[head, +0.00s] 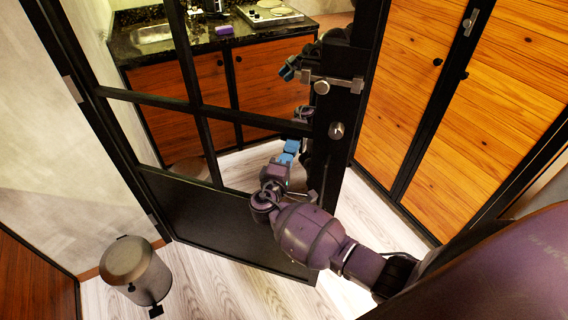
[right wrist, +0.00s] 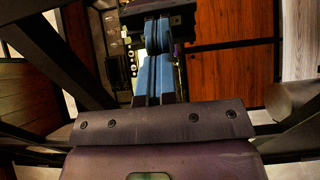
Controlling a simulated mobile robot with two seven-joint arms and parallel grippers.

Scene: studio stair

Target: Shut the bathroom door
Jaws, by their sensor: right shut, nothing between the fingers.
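The bathroom door (head: 240,235) is a black frame with glass panes above and a dark solid panel below. It stands open, with hinges on the left and its free edge on the right. A metal lever handle (head: 345,83) and a round lock knob (head: 336,131) sit near that edge. My right gripper (head: 289,150) has blue fingers, shut and empty, in front of the door below the knob; contact cannot be told. Its shut fingers also show in the right wrist view (right wrist: 155,70). Another blue-tipped shape higher at the door may be a reflection. My left gripper is not clearly visible.
A grey pedal bin (head: 137,268) stands on the floor at lower left. Behind the door are a dark counter (head: 190,42) with sink and hob, and red-brown cabinets (head: 265,75). Tall wooden cupboards (head: 480,110) stand at right. Pale floor (head: 205,285) is clear beside the bin.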

